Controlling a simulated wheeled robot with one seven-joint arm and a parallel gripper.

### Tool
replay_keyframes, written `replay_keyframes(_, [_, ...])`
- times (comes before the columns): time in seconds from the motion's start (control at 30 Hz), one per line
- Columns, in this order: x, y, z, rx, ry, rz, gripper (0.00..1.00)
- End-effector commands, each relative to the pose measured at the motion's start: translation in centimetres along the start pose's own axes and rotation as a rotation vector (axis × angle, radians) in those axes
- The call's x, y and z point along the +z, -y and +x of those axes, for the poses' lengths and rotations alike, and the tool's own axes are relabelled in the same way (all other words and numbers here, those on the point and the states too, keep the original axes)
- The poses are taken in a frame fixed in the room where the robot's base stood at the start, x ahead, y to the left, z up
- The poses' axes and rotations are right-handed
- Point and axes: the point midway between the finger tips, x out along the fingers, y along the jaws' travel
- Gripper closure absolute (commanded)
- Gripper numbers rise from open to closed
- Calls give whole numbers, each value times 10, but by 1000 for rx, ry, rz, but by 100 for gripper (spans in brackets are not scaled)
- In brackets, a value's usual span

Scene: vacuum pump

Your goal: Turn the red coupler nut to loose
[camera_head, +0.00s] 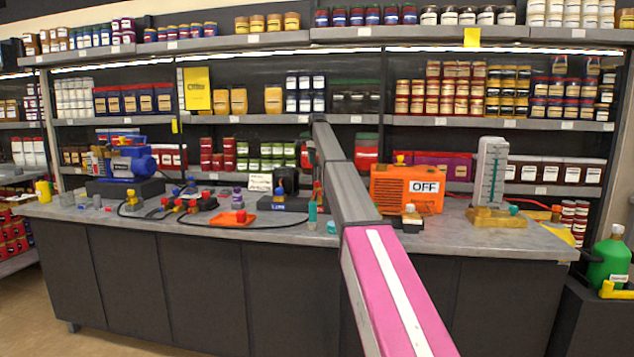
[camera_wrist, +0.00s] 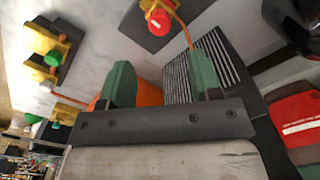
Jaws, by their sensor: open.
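A red round knob-like nut (camera_wrist: 158,22) sits on a yellow fitting with an orange hose at the top of the wrist view. My gripper (camera_wrist: 162,88) is open, with two green fingers apart and nothing held between them. The red nut lies beyond the fingertips, apart from them. In the head view my arm reaches over the bench, and my gripper is not clearly visible. I cannot match the nut surely to one part in the head view.
An orange box marked OFF (camera_head: 406,188) and a pale gauge stand (camera_head: 490,172) stand on the bench (camera_head: 120,215). A blue pump (camera_head: 133,165), black hoses and several small fittings occupy the left. An orange tray (camera_head: 232,219) lies near the front. Stocked shelves rise behind.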

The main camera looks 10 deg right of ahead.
Motion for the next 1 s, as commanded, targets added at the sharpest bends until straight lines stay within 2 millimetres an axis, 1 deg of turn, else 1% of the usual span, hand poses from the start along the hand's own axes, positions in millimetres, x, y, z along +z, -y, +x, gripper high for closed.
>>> replay_keyframes(0.03, [1, -1, 8, 1, 1, 0, 42])
replay_keyframes(0.17, [1, -1, 28, 2, 1, 0, 42])
replay_keyframes(0.3, [1, -1, 54, 2, 1, 0, 42])
replay_keyframes(0.5, [0, -1, 84, 1, 1, 0, 42])
replay_keyframes(0.63, [0, 0, 91, 1, 0, 0, 42])
replay_keyframes(0.87, [0, 0, 92, 0, 0, 0, 42])
replay_keyframes(0.9, [0, 0, 92, 0, 0, 0, 49])
replay_keyframes(0.93, [0, 0, 92, 0, 0, 0, 59])
replay_keyframes(0.97, [0, 0, 92, 0, 0, 0, 68])
replay_keyframes(1.0, [0, 0, 92, 0, 0, 0, 81])
